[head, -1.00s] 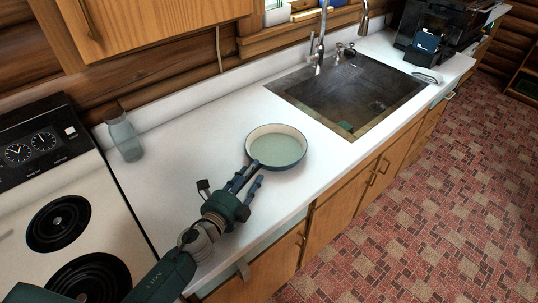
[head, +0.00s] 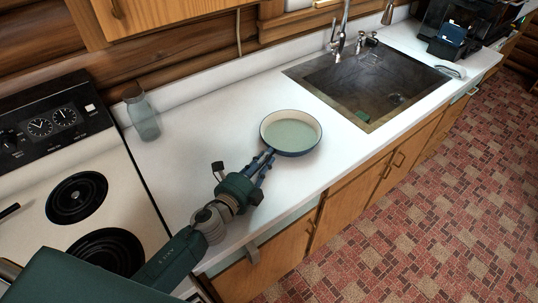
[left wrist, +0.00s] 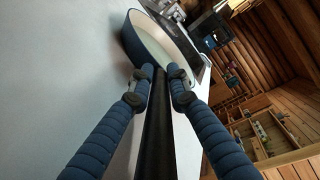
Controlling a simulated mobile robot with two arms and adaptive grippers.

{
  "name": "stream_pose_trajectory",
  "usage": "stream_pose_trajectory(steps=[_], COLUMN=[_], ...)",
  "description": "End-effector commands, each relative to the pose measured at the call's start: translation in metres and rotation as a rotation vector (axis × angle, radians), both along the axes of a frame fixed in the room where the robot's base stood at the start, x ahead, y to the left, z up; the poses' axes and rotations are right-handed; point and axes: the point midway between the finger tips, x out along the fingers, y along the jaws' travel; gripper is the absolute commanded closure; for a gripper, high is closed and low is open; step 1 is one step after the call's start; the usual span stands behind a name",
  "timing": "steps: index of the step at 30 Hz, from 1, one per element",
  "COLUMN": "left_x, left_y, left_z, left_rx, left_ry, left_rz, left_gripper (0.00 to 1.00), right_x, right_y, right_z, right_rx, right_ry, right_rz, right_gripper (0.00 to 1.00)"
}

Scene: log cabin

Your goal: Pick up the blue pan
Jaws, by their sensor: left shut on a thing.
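The blue pan (head: 291,133) has a blue outside and a pale inside. In the head view it is upright over the white counter, left of the sink; whether it touches the counter I cannot tell. My left gripper (head: 268,158) is at the pan's near left side, shut on its handle. In the left wrist view the dark handle (left wrist: 157,130) runs between the two blue fingers of the gripper (left wrist: 160,80), and the pan (left wrist: 150,42) lies just beyond the fingertips. My right gripper is not in view.
A stove (head: 110,200) with black burners stands at the left. A clear glass jar (head: 142,115) is at the back of the counter (head: 205,130). A sink (head: 365,85) with a faucet is at the right. The counter between jar and pan is clear.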

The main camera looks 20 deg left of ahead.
Motion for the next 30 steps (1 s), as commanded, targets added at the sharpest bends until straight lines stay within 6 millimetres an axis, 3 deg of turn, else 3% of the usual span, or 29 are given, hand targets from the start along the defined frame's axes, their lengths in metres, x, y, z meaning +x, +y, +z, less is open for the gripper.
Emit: stream_pose_trajectory(steps=[14,30], left_x=[0.001,0.001], left_y=[-0.001,-0.001], left_z=[0.042,0.117], left_rx=[0.001,0.002], left_ry=[-0.009,-0.009], left_rz=[-0.004,-0.004], left_gripper=[1.00,1.00], right_x=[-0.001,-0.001], right_y=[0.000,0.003], right_z=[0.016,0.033], right_rx=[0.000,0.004], right_ry=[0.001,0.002], right_rz=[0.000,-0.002], right_gripper=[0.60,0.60])
